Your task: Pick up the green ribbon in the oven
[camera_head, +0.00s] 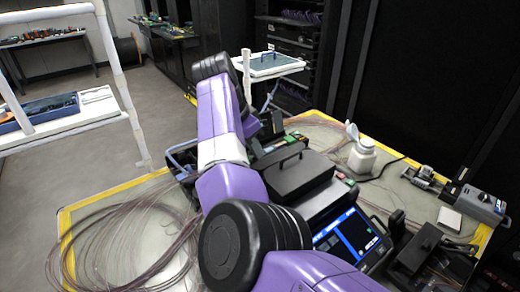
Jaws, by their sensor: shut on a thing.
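My purple and white arm reaches from the bottom edge across the table to a dark wrist (215,66). My gripper at its end is hidden behind the arm, so its fingers and anything between them cannot be seen. The fusion splicer (297,174), a black box with a raised handle and a lit blue screen (347,236), stands mid-table, partly behind my arm. Its oven cannot be clearly made out. No green ribbon can be told apart; small green patches show by the splicer's back and right edges.
Loose brown fibre coils (125,240) cover the table's left side. A white bottle (362,157) stands behind the splicer. A grey tool (478,201) and a black device (418,248) are at the right. Dark racks (425,85) rise behind the table.

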